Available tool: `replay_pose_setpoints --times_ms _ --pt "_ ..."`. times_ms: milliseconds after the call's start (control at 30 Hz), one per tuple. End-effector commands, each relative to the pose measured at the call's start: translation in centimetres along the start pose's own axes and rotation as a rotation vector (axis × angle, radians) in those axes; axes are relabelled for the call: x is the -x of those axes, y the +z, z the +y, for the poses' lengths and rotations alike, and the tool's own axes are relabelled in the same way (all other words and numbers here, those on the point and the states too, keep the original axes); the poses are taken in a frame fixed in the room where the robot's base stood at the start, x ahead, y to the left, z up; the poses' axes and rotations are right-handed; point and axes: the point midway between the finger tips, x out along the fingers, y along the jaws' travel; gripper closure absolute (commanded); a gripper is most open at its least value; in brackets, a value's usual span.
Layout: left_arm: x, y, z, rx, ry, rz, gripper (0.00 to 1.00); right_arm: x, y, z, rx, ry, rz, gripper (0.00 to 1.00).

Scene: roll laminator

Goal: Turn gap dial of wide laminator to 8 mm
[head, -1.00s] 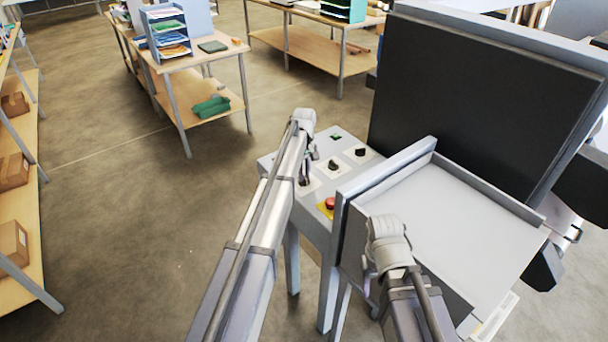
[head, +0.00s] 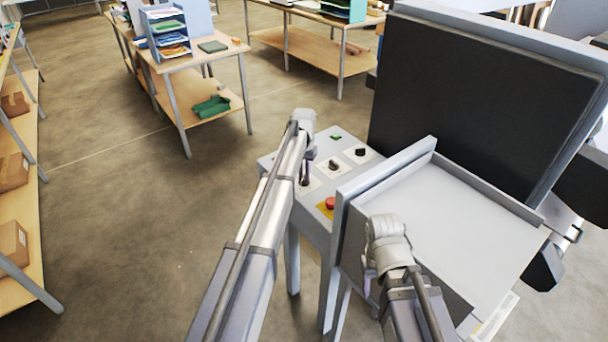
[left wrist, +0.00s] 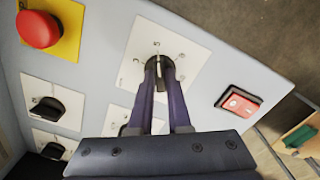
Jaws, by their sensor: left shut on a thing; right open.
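The wide laminator (head: 290,165) has a grey control panel with several black dials on white plates. My left gripper (head: 305,181) is shut on one black dial at the panel's near left. In the left wrist view the two fingers (left wrist: 160,78) hold this dial (left wrist: 157,66) from both sides, over its white scale plate (left wrist: 185,52). The scale's figures are too small to read, so I cannot tell the setting. My right gripper (head: 371,272) is open and empty, beside the flat feed table (head: 455,215).
A red button (left wrist: 38,30) on a yellow plate and a red rocker switch (left wrist: 238,103) flank the held dial. Other dials (left wrist: 47,110) sit nearby, one partly hidden behind my gripper. The large black panel (head: 480,110) rises behind; open floor lies left.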

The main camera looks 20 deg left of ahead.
Motion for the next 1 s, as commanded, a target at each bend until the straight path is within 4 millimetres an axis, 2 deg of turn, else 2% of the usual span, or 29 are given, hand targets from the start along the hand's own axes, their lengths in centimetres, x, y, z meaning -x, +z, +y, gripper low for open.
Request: replay_pose_setpoints --times_ms 600,1000 --pt "0.0 0.01 -0.01 -0.584 0.0 0.0 1.0 0.0 0.0 0.0 0.0 0.0 0.0 0.5" --pt "0.0 0.01 -0.01 -0.887 0.0 0.0 1.0 0.0 0.0 0.0 0.0 0.0 0.0 0.5"
